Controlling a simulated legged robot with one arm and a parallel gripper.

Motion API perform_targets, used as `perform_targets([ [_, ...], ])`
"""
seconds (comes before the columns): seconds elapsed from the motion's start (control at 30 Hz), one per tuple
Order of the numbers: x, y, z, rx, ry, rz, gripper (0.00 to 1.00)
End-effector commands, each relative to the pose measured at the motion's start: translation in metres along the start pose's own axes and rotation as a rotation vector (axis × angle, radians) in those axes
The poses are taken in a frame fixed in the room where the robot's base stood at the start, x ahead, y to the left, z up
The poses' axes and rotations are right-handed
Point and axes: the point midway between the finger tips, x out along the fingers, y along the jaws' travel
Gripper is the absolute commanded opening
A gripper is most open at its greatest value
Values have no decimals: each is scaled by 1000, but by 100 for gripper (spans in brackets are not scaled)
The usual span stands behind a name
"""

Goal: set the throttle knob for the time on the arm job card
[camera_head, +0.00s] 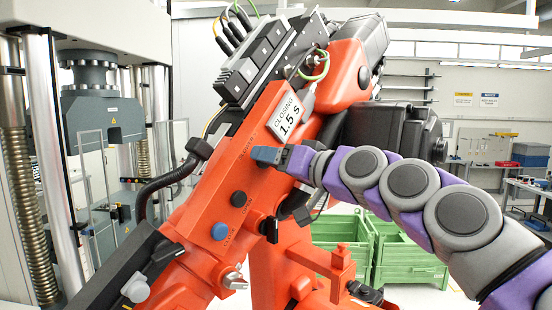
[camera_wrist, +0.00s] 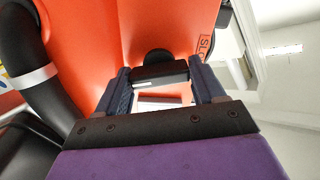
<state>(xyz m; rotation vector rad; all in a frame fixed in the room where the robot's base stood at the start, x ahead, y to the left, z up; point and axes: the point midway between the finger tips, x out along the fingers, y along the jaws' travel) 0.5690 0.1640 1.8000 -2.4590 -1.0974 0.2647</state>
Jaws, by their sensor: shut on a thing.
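The job card (camera_head: 287,116) on the orange arm (camera_head: 190,205) reads "CLOSING 1.5 S". My gripper (camera_head: 264,155) reaches in from the right, its blue fingers against the orange arm just below the card. In the wrist view my gripper (camera_wrist: 157,72) has one finger on each side of the black throttle knob (camera_wrist: 160,75) and is shut on it. A partly cut-off label starting "SLO" (camera_wrist: 205,47) lies right of the knob. In the head view my fingers hide the knob; its pointer setting cannot be read.
A blue "CLOSE" button (camera_head: 219,231) and a black "OPEN" button (camera_head: 238,198) sit lower on the orange arm, with a black knob (camera_head: 270,228) beside them. A black hose (camera_wrist: 38,85) runs close on the left in the wrist view. Green crates (camera_head: 408,262) stand behind.

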Motion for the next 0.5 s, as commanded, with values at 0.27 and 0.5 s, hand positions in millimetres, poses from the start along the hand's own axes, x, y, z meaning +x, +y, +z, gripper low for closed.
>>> perform_targets([
  [0.27, 1, 1, 3, 8, -7, 0, 38],
  [0.5, 1, 1, 2, 6, -4, 1, 89],
])
